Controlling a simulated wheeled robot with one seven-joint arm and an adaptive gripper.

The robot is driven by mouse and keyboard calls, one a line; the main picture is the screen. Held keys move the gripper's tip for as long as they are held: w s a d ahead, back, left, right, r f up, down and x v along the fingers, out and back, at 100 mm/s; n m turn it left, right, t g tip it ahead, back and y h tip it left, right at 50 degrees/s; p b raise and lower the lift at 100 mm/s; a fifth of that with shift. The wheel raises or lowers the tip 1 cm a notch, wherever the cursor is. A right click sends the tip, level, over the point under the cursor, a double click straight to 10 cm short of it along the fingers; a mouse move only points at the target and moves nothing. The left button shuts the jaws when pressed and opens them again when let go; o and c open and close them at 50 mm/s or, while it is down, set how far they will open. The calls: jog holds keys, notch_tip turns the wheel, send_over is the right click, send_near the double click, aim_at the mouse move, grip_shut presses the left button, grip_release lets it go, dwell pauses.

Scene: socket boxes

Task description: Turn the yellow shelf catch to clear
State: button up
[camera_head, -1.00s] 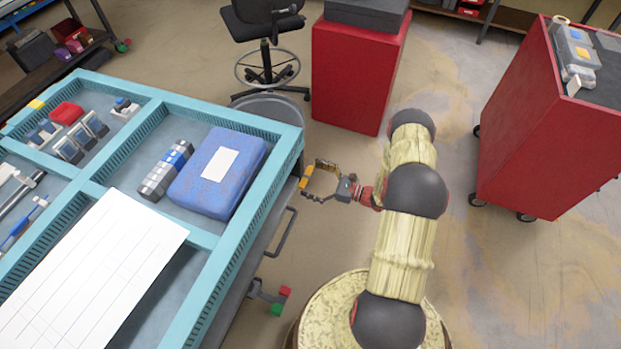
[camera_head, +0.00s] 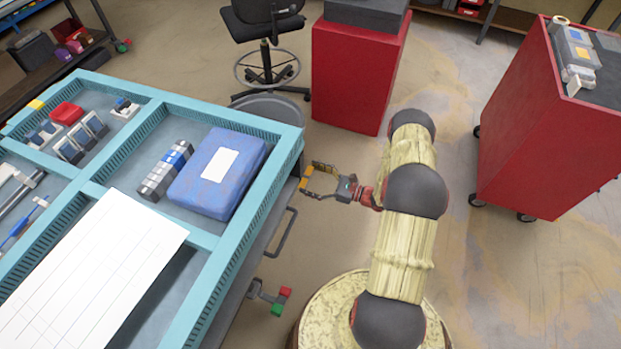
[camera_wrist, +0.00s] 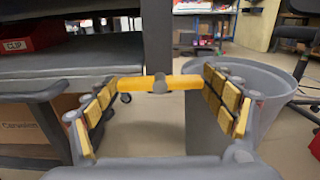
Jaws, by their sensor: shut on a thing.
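The yellow shelf catch (camera_wrist: 133,84) is a bar lying level across the wrist view, with a grey pivot (camera_wrist: 160,84) at its middle, in front of a dark upright post. My gripper (camera_wrist: 162,92) is shut on it, with yellow-padded fingers at the bar's left and right ends. In the head view my gripper (camera_head: 310,181) is at the right side of the blue-rimmed workbench, and the catch there is too small to tell apart from the yellow pads.
The workbench rim (camera_head: 290,150) stands close left of my gripper. A grey bin (camera_wrist: 255,110) is just beyond the right finger in the wrist view. A shelf (camera_wrist: 70,60) with a red box (camera_wrist: 30,37) is at left. Open floor lies right of the bench, before red cabinets (camera_head: 357,75).

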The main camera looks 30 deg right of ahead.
jog(key=shift+n, duration=0.3)
jog(key=n+b, duration=0.2)
jog(key=n, duration=0.3)
jog(key=n+b, duration=0.2)
jog(key=n, duration=0.4)
jog(key=n+b, duration=0.2)
jog(key=n, duration=0.4)
jog(key=shift+s+a+f, duration=0.15)
jog(key=shift+a+f, duration=0.05)
jog(key=shift+f, duration=0.15)
jog(key=shift+n, duration=0.3)
jog(key=o, duration=1)
jog(key=shift+o, duration=0.5)
jog(key=shift+d, duration=0.1)
